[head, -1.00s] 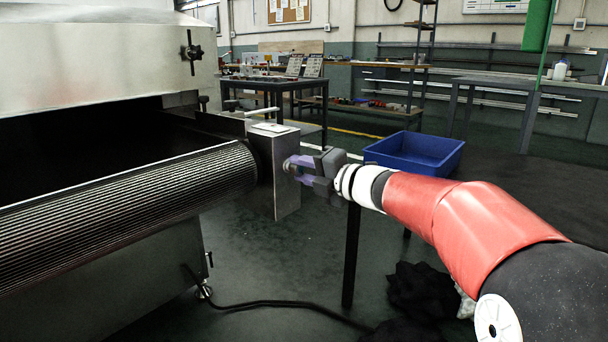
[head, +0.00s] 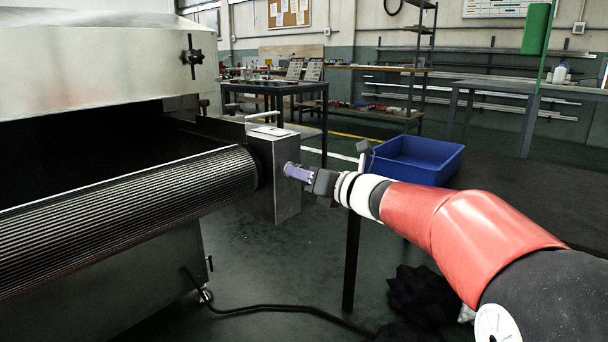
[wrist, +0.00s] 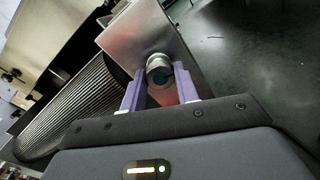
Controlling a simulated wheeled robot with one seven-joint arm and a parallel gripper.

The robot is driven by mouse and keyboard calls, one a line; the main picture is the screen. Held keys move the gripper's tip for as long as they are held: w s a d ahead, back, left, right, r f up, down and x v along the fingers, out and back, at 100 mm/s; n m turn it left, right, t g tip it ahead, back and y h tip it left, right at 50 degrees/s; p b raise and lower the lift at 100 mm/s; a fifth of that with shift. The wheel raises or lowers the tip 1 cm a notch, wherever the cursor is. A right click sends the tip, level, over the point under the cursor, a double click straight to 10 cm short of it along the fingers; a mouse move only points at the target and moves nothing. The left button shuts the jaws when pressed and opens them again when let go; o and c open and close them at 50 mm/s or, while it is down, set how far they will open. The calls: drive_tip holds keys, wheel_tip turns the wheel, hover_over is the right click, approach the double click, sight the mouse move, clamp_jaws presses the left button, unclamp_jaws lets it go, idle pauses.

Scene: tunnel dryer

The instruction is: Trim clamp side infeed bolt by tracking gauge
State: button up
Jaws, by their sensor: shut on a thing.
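The bolt (wrist: 159,70) sticks out of the end face of the metal housing (head: 285,190) at the end of the conveyor roller. It is a round silvery head in the wrist view. My gripper (head: 297,172) reaches it from the right, and its two purple fingers (wrist: 158,90) stand on either side of the bolt head, closed on it. In the head view the fingers hide most of the bolt. A pale flat plate lies on top of the housing (head: 272,131); I cannot make out any gauge marks on it.
The ribbed conveyor roller (head: 130,205) and dryer hood (head: 100,60) fill the left. A blue bin (head: 440,172) stands behind my arm. A dark post (head: 350,262) stands below my wrist, and dark cloth (head: 422,292) and a cable (head: 285,304) lie on the floor.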

drive_tip(key=shift+f+n, duration=0.2)
drive_tip(key=shift+n, duration=0.8)
drive_tip(key=o, duration=1)
drive_tip(key=shift+r, duration=0.1)
drive_tip(key=shift+c, duration=0.2)
drive_tip(key=v, duration=0.8)
